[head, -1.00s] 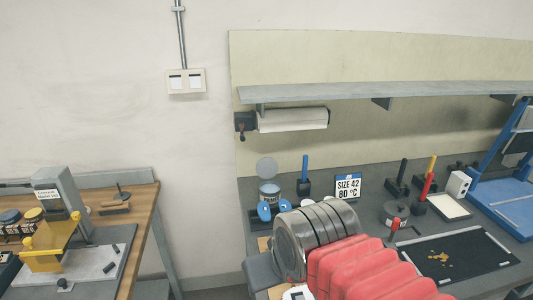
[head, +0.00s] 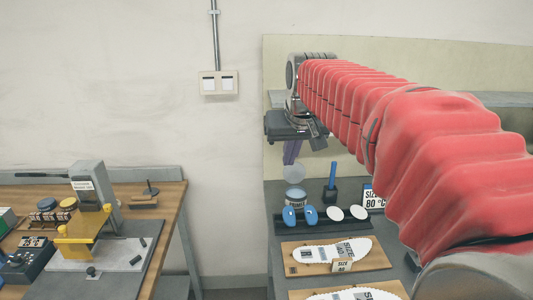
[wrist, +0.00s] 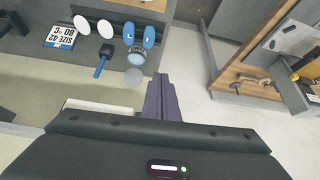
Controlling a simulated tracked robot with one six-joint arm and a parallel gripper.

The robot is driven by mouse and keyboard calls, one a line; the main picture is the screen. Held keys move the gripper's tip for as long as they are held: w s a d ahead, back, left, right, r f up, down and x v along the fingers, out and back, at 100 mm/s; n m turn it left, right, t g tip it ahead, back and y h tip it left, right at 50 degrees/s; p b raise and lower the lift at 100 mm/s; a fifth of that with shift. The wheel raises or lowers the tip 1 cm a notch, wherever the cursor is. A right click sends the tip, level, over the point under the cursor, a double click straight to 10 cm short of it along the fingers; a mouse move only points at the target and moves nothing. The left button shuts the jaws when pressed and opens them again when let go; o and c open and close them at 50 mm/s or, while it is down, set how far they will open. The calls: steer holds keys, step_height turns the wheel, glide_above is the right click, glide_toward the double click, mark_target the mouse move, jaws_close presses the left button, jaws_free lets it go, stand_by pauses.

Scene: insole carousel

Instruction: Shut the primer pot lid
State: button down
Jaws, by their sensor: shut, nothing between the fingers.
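The primer pot (head: 295,198) is a small pale blue labelled tin on the grey bench. Its round grey lid (head: 294,172) stands open, tipped up at the pot's back edge. In the wrist view the pot (wrist: 137,54) and the translucent-looking lid (wrist: 134,76) show left of the fingers. My gripper (head: 289,163) has dark purple fingers that are shut, empty and pointing down. In the head view the fingertips appear just above the lid. In the wrist view the fingers (wrist: 158,77) lie beside the lid, with a small gap in the picture; contact is not visible.
A rack in front of the pot holds blue pads (head: 290,216) and white pads (head: 358,212). A blue-handled tool (head: 332,176) stands right of the pot. A sole board (head: 330,255) lies nearer. The left wooden bench (head: 160,215) is across a gap.

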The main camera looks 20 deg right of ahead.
mark_target(294, 166)
steer(key=w+d+f, duration=0.1)
steer(key=w+d, duration=0.5)
steer(key=w, duration=0.5)
steer(key=w+d+f+m, duration=0.1)
steer(key=w+d+f, duration=0.1)
steer(key=w+d, duration=0.4)
steer(key=w, duration=0.5)
steer(key=shift+w+d+m+h, duration=0.25)
steer(key=shift+w+m+h, duration=0.05)
steer(key=shift+w+h, duration=0.1)
steer(key=x, duration=2)
steer(key=shift+w+a+r, duration=0.1)
steer(key=shift+a, duration=0.1)
